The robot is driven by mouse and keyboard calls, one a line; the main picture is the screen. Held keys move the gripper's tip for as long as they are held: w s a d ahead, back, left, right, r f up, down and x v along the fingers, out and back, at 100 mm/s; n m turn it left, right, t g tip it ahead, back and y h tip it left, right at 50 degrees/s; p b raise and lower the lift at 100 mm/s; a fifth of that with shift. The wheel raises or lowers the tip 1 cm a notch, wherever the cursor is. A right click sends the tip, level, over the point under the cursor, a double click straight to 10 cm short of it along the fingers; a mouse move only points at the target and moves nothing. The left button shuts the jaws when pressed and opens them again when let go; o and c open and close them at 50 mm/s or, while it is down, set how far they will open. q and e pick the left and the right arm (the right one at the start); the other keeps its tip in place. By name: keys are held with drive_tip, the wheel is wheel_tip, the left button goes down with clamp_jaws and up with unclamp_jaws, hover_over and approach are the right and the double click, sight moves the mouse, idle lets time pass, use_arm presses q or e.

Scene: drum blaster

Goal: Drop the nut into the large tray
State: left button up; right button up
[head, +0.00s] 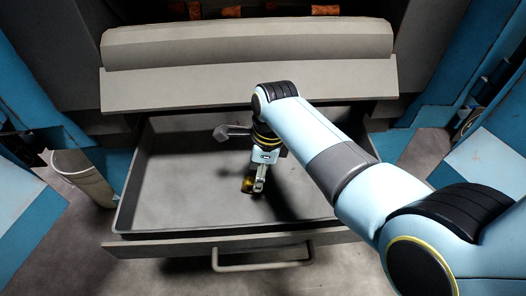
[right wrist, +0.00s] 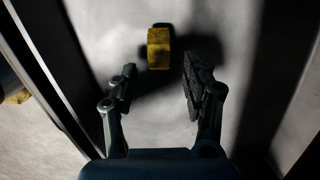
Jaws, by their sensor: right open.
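The large tray (head: 180,190) is a grey drawer-like bin, pulled out below a grey cabinet, with a handle at its front. My right gripper (head: 260,184) points down inside the tray's outline, near its middle. In the right wrist view the gripper (right wrist: 158,88) is open, with its two dark fingers apart. The yellow nut (right wrist: 159,48) is just beyond the fingertips, held by neither finger. In the head view the nut (head: 248,185) shows low beside the fingers, partly hidden. I cannot tell whether it touches the tray floor. My left gripper is not in view.
A grey sloped cover (head: 245,45) hangs over the tray's back. A pale cylinder (head: 84,178) stands left of the tray. Blue machine panels flank both sides. The tray floor looks bare left of the gripper; my right arm covers much of its right side.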

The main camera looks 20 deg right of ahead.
wheel_tip(320, 180, up, 10)
drive_tip(key=d+p, duration=0.1)
drive_tip(key=p, duration=0.1)
drive_tip(key=shift+s+d+r, duration=0.25)
drive_tip(key=shift+s, duration=0.1)
